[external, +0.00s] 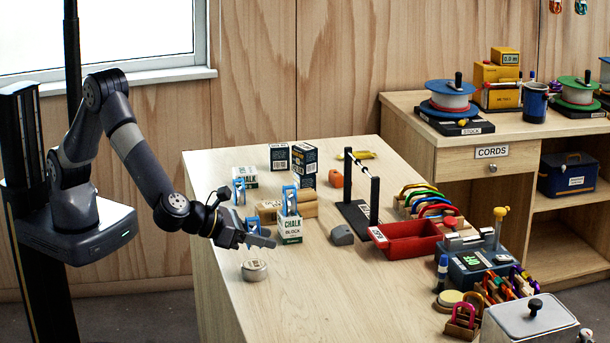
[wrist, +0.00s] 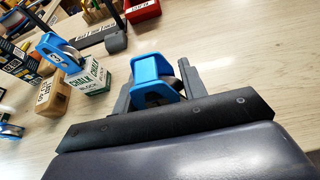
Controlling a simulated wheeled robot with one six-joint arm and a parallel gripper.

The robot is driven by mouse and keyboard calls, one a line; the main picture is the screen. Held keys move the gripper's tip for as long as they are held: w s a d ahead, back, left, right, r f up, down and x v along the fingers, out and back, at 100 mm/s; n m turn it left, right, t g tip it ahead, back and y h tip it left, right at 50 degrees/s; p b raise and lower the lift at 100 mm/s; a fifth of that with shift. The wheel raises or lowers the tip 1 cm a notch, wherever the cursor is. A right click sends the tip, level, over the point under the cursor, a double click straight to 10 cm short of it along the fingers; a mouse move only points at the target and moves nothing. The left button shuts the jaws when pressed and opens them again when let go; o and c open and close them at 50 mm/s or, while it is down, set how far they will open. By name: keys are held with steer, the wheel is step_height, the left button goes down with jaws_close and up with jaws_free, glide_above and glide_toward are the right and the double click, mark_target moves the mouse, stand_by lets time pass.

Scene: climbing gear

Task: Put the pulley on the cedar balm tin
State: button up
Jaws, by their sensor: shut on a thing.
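A blue pulley (wrist: 147,70) is between the fingers of my gripper (wrist: 156,86) in the wrist view, and the fingers are shut on it. In the external view my gripper (external: 262,236) is above the table, and the held pulley (external: 252,226) shows as a bit of blue at the fingers. A small round silver tin (external: 254,272) with a pale label stands on the table just below my gripper, apart from it. Its label is too small to read. The tin is not seen in the wrist view.
A green-and-white chalk block box (external: 291,231) stands right of my gripper, with another blue pulley (external: 289,198) at its top. Wooden blocks (external: 268,210) lie behind. A grey lump (external: 342,235) and red tray (external: 408,240) are further right. The table front is clear.

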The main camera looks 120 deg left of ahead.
mark_target(261, 263)
steer(key=shift+f, duration=2.05)
steer(key=shift+f, duration=0.1)
steer(key=o, duration=1)
steer(key=b+v, duration=0.1)
steer(key=v, duration=1.1)
steer(key=shift+b, duration=0.35)
steer(key=shift+o, duration=0.5)
